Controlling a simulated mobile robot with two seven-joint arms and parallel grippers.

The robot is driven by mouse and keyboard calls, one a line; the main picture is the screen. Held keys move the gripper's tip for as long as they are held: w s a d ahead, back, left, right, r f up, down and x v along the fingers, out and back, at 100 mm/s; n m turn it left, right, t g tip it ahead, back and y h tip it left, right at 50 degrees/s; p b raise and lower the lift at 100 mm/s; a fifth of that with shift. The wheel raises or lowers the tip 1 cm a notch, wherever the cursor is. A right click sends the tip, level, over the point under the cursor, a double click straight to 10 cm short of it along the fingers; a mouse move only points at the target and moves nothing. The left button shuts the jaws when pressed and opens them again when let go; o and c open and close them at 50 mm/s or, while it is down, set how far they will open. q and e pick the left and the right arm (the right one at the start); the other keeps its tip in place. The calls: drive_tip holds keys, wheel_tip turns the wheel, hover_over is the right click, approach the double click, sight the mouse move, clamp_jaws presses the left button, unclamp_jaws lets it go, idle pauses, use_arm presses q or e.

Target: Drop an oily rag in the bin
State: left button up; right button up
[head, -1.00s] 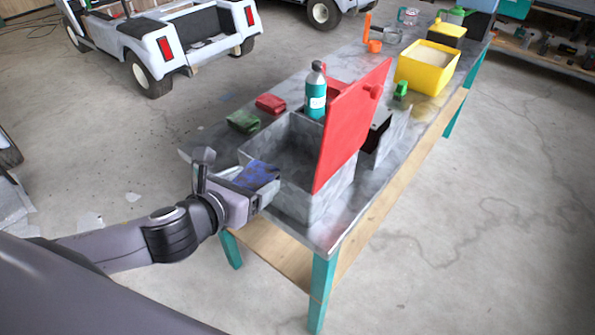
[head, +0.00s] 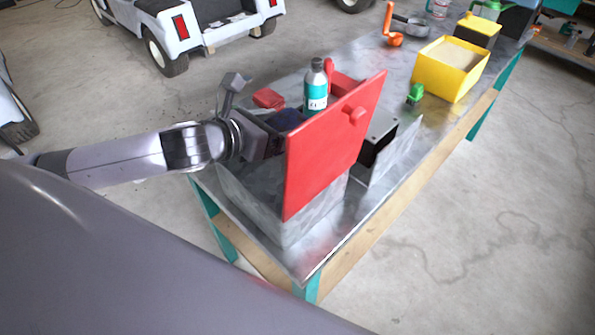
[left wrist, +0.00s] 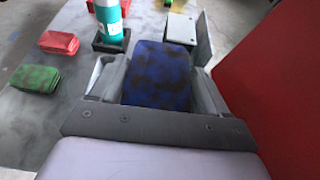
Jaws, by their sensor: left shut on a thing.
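My left gripper (head: 280,132) is shut on a blue, dark-stained rag (head: 288,118). The rag (left wrist: 158,75) fills the space between the fingers in the left wrist view. The grey metal bin (head: 240,200) stands at the near end of the table with its red lid (head: 330,150) swung up. In the head view the gripper is above the bin, partly hidden behind the lid; the bin's inside is hidden. A red rag (head: 268,98) and a green rag (left wrist: 35,78) lie on the table beyond. My right gripper is not in view.
A teal bottle (head: 316,88) stands behind the bin. An open grey box (head: 385,150), a small green item (head: 415,94) and a yellow container (head: 447,70) are to the right along the table. The raised lid is close to the gripper.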

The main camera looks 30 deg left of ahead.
use_arm(q)
drive_tip(key=shift+w+d, duration=0.15)
drive_tip(key=shift+w, duration=0.2)
drive_tip(key=shift+s+f, duration=0.15)
drive_tip(key=shift+f, duration=0.65)
wheel_tip(320, 180, down, 4)
drive_tip(key=b, duration=0.5)
drive_tip(key=shift+f, duration=0.2)
drive_tip(key=o, duration=1)
drive_tip(key=shift+b+v, duration=0.6)
drive_tip(key=shift+v, duration=2.95)
